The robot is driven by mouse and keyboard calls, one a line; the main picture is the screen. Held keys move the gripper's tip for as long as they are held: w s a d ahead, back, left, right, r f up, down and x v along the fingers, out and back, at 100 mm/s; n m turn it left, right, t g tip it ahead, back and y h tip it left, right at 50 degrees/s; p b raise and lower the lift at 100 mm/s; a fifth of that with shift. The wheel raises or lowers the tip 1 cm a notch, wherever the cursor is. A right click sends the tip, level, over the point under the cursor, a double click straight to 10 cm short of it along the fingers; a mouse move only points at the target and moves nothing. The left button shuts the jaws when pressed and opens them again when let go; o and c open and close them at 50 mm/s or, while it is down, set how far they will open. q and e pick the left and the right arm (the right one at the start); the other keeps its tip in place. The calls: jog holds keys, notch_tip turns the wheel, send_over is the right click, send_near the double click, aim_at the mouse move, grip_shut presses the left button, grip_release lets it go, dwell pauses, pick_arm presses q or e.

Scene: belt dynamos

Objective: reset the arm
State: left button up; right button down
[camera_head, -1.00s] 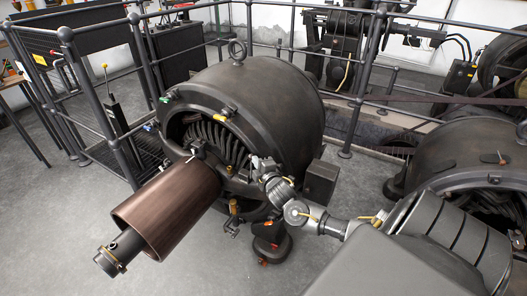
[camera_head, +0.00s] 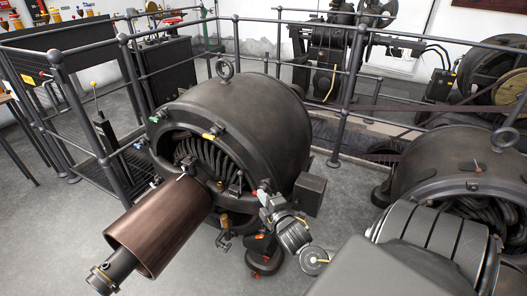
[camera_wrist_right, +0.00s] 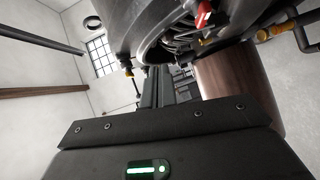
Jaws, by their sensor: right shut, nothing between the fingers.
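My right arm comes in from the lower right in the head view. Its gripper (camera_head: 264,196) is near the front right edge of the large dark dynamo (camera_head: 235,115). I cannot tell from the head view whether it touches the housing. In the right wrist view the two dark fingers (camera_wrist_right: 158,86) are together with nothing between them. The dynamo's rim and a brown cylinder (camera_wrist_right: 238,88) show beyond them. The same copper-brown cylinder (camera_head: 160,228) sticks out of the dynamo's front in the head view. My left gripper is not in view.
A second dynamo (camera_head: 450,160) stands at the right. Dark railings (camera_head: 345,105) run behind and to the left of the large dynamo. A lever (camera_head: 103,125) stands at the left. Bare grey floor (camera_head: 60,235) lies at the lower left.

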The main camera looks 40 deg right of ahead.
jog(key=shift+s, duration=0.2)
